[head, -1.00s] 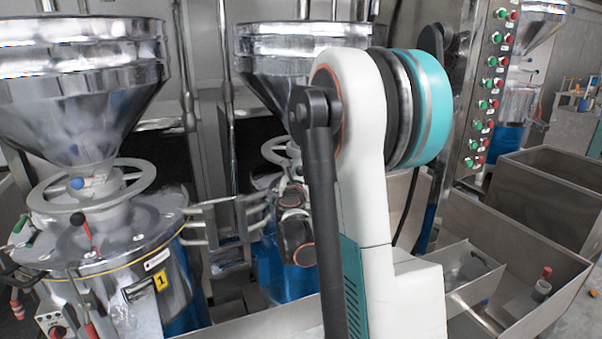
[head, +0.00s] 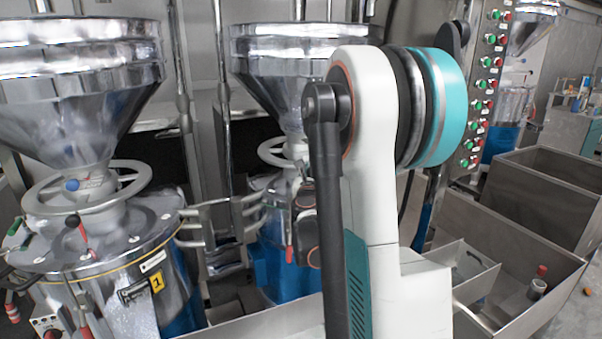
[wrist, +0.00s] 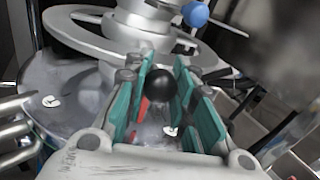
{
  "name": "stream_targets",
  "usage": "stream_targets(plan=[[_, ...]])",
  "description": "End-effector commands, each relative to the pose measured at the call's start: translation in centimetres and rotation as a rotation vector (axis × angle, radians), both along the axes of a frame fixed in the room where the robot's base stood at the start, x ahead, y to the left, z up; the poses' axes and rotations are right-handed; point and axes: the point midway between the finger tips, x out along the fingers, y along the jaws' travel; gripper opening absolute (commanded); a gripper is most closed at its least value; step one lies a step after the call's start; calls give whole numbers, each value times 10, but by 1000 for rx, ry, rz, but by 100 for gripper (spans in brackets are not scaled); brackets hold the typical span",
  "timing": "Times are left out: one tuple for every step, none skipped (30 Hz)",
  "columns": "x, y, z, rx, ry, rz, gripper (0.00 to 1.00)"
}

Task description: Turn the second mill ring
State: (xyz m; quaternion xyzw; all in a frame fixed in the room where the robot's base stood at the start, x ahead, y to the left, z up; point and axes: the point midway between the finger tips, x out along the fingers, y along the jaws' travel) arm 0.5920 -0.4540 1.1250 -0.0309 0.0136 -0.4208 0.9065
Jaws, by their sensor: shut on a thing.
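The second mill has a steel hopper (head: 285,85) in the middle of the head view. Its grey ring (head: 270,152) is partly hidden behind my arm. In the wrist view a grey ring (wrist: 95,33) circles the hopper neck, just beyond my fingertips. My gripper (wrist: 165,62) has teal pads standing a little apart, on either side of a black ball knob (wrist: 159,82). The pads are shut on this knob, beside the ring. A red lever part (wrist: 143,106) shows below the knob. In the head view my arm hides the gripper.
The first mill (head: 105,275), marked 1, stands at the left with its own ring (head: 88,187) and red lever. A button panel (head: 484,90) stands behind my arm. Steel bins (head: 515,240) fill the right.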

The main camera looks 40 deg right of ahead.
Motion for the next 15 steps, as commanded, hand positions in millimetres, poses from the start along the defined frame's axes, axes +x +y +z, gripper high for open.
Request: stream_targets(plan=[[-7, -9, -1, 1, -1, -10, 0], [-10, -13, -1, 1, -1, -11, 0], [-12, -17, -1, 1, -1, -11, 0], [-14, -21, -1, 1, -1, -10, 0], [-16, -24, -1, 1, -1, -11, 0], [-18, -28, -1, 1, -1, -11, 0], [-20, -31, -1, 1, -1, -11, 0], [-21, -34, 0, 1, -1, -11, 0], [-23, -38, 0, 1, -1, -13, 0], [-24, -41, 0, 1, -1, -14, 0], [-25, -43, 0, 1, -1, -14, 0], [-26, -46, 0, 1, -1, -14, 0], [-27, -48, 0, 1, -1, -15, 0], [-28, -50, 0, 1, -1, -16, 0], [-28, -52, 0, 1, -1, -16, 0]])
